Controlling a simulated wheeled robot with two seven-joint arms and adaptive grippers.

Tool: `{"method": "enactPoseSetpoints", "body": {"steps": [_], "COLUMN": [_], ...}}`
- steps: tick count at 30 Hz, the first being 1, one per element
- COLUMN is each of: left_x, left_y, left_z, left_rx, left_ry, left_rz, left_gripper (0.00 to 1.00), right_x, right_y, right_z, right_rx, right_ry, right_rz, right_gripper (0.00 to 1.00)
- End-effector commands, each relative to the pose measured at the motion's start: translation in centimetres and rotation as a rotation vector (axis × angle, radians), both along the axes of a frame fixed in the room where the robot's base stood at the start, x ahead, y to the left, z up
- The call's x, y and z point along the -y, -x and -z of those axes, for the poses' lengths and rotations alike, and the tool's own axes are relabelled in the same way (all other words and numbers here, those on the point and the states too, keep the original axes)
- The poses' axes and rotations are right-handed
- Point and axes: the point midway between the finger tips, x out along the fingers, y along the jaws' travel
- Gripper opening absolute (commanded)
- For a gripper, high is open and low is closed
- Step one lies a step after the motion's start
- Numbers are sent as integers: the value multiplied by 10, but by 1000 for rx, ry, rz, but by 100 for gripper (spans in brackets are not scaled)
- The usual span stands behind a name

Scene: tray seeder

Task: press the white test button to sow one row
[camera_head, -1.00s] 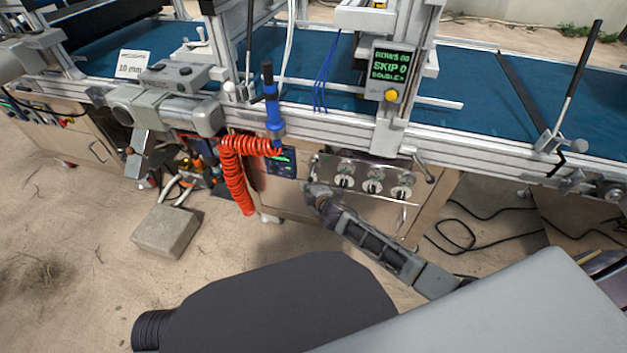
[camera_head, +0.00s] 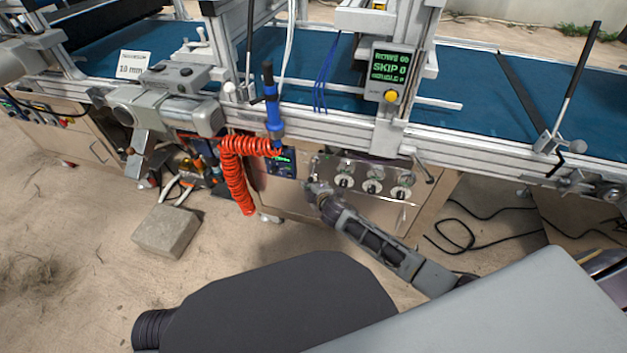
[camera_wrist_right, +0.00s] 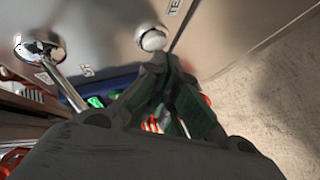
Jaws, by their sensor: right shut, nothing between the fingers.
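The round white button (camera_wrist_right: 152,38) shows in the right wrist view on a grey panel, beside a partly cut-off label starting "TE" (camera_wrist_right: 175,6). My right gripper (camera_wrist_right: 158,66) is shut and empty, its fingertips just below the button in that view. I cannot tell whether they touch it. In the head view my right gripper (camera_head: 312,188) is at the left end of the silver control panel (camera_head: 356,208), and the button cannot be made out there. My left gripper is not in view.
Switches (camera_head: 372,187) line the panel to the right of my gripper. A coiled red hose (camera_head: 236,178) hangs to the left, near a small blue unit with a green display (camera_head: 284,162). The display above (camera_head: 390,66) reads "SKIP 0", with a yellow button (camera_head: 391,96) below.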

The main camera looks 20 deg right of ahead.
Motion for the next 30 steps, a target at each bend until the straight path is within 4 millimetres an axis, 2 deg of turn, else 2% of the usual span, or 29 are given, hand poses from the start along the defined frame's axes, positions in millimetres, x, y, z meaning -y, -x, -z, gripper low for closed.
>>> {"method": "enactPoseSetpoints", "body": {"steps": [30], "left_x": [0], "left_y": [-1], "left_z": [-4], "left_rx": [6], "left_ry": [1], "left_rz": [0], "left_gripper": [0], "right_x": [5], "right_y": [-7], "right_z": [-2], "right_rx": [3], "right_ry": [0], "right_rz": [1], "right_gripper": [0]}}
